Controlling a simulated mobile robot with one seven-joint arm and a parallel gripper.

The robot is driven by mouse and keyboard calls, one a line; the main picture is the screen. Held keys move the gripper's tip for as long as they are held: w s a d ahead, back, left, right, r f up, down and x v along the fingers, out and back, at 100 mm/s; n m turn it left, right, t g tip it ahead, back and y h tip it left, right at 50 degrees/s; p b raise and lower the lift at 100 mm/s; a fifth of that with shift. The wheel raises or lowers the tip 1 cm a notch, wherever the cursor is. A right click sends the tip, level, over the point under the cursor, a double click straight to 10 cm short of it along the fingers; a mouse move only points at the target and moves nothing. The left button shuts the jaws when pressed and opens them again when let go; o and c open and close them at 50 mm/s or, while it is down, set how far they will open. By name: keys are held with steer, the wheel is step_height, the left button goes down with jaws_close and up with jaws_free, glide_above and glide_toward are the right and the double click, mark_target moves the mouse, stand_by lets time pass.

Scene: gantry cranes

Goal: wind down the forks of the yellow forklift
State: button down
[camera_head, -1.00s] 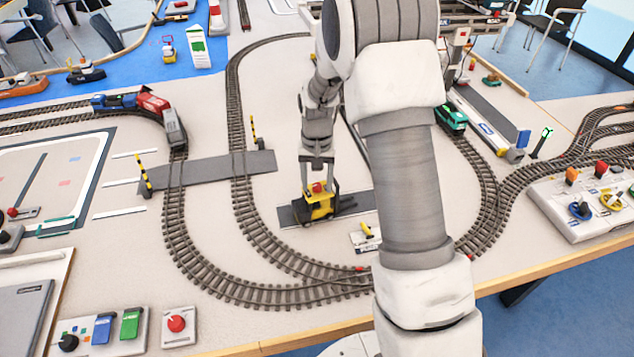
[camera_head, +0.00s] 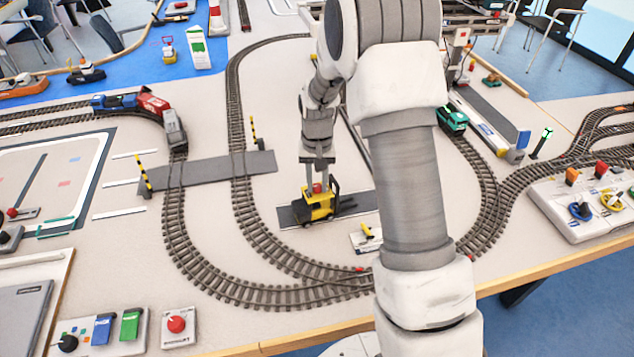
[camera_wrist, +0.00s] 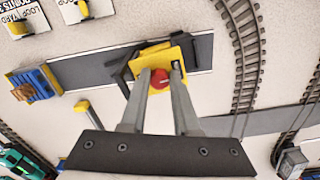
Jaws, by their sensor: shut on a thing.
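The yellow forklift (camera_head: 315,209) stands on a dark grey strip inside the curved track, with its black forks (camera_head: 345,203) pointing right in the head view. A red knob (camera_wrist: 160,79) sits on top of the forklift; it shows in the head view as well (camera_head: 317,188). My gripper (camera_wrist: 163,76) comes down from above, with its two fingers on either side of the red knob and shut on it. In the wrist view the forklift (camera_wrist: 148,57) lies just beyond the fingertips. The height of the forks above the strip is hard to tell.
A small white plate with a yellow lever (camera_head: 366,238) lies just right of the forklift. Curved train track (camera_head: 270,285) runs around it. A green engine (camera_head: 452,118) stands on the right track. A crossing plate with striped barriers (camera_head: 210,170) lies to the left.

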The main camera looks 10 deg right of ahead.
mark_target(317, 187)
steer(key=c, duration=0.6)
jaws_free()
steer(key=shift+c, duration=0.2)
steer(key=shift+r, duration=0.1)
step_height(317, 187, up, 17)
steer(key=p, duration=0.1)
steer(key=shift+r+p, duration=0.15)
steer(key=shift+p, duration=0.2)
